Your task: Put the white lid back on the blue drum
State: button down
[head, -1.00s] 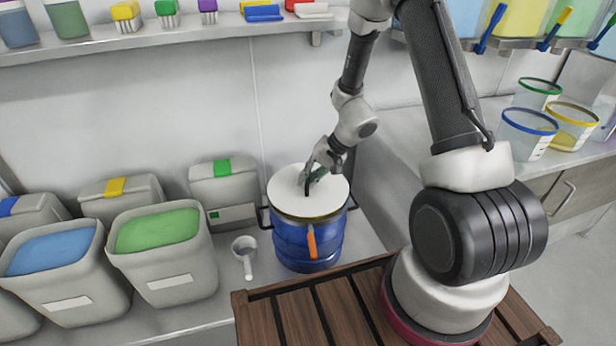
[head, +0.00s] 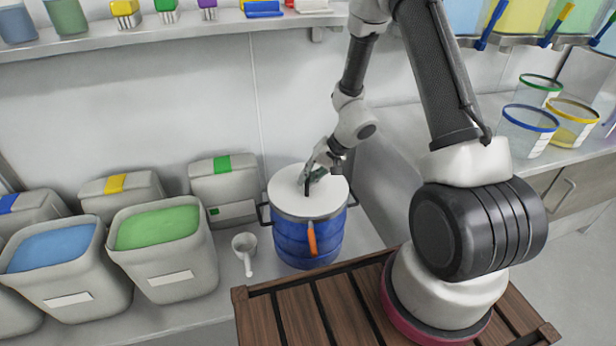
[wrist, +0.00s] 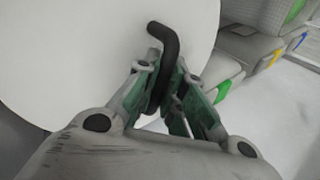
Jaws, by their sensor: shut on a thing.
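The white lid (head: 290,197) is a round disc with a dark bent handle (head: 307,187) on top. It lies level over the mouth of the blue drum (head: 300,243), covering it; whether it is fully seated I cannot tell. The drum has dark side handles and an orange clasp (head: 311,238) hanging at its front. My gripper (head: 312,176) is above the lid, shut on its handle. In the wrist view, the green-padded fingers (wrist: 170,97) close around the dark handle (wrist: 165,45), and the white lid (wrist: 80,60) fills the upper left.
A white scoop (head: 245,252) lies left of the drum. Bins with blue (head: 50,248) and green (head: 158,227) contents stand further left, with closed bins behind. A wooden slatted platform (head: 283,317) is in front, and a counter with clear buckets (head: 527,125) is at right.

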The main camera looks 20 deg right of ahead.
jog(key=c, duration=1.4)
grip_release()
jog(key=shift+f, duration=0.1)
jog(key=shift+c, duration=0.2)
jog(key=v, duration=1.2)
